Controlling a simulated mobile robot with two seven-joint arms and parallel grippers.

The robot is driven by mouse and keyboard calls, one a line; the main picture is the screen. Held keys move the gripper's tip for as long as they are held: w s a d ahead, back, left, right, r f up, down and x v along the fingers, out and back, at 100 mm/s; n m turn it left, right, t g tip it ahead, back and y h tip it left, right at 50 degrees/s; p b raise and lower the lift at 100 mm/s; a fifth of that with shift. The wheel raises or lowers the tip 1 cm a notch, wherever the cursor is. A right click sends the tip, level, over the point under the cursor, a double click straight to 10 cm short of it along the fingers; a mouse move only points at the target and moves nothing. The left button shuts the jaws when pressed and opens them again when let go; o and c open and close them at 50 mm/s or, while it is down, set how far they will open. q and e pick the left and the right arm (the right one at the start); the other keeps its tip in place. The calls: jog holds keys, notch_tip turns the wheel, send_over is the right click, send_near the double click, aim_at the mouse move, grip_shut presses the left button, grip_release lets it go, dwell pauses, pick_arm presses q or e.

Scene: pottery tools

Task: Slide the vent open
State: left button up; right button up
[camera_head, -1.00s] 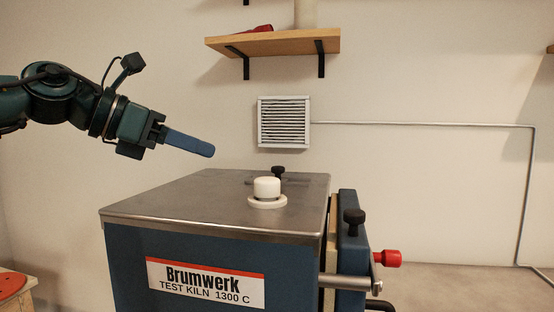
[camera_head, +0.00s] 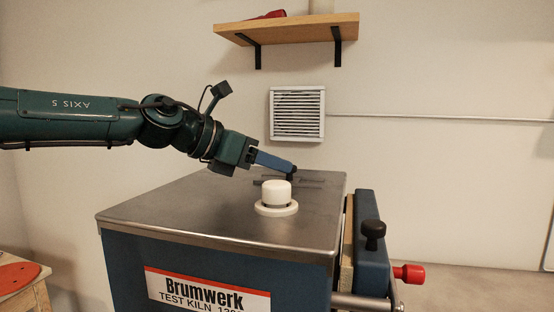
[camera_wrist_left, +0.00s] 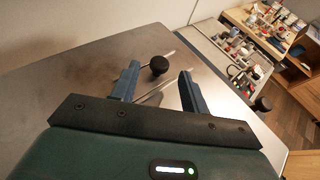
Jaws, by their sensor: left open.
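The vent slide on the kiln's steel top has a round black knob (camera_wrist_left: 159,66) and thin metal rails (camera_wrist_left: 155,92). In the head view the slide (camera_head: 312,181) lies behind the white cap, its knob mostly hidden by my finger. My left gripper (camera_head: 291,168) reaches in from the left, low over the top; in the left wrist view its blue fingers (camera_wrist_left: 159,72) are open, one on each side of the knob. I see no clear contact with it. My right gripper is not in view.
A white cap (camera_head: 277,192) on a round base stands on the kiln top (camera_head: 190,205) near the slide. The kiln door has a black knob (camera_head: 372,231) and a red handle (camera_head: 409,273). A louvred wall grille (camera_head: 297,114) and a wooden shelf (camera_head: 290,30) are behind.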

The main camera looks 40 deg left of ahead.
pick_arm(q)
jog(key=shift+x, duration=1)
jog(key=shift+c, duration=0.6)
grip_shut()
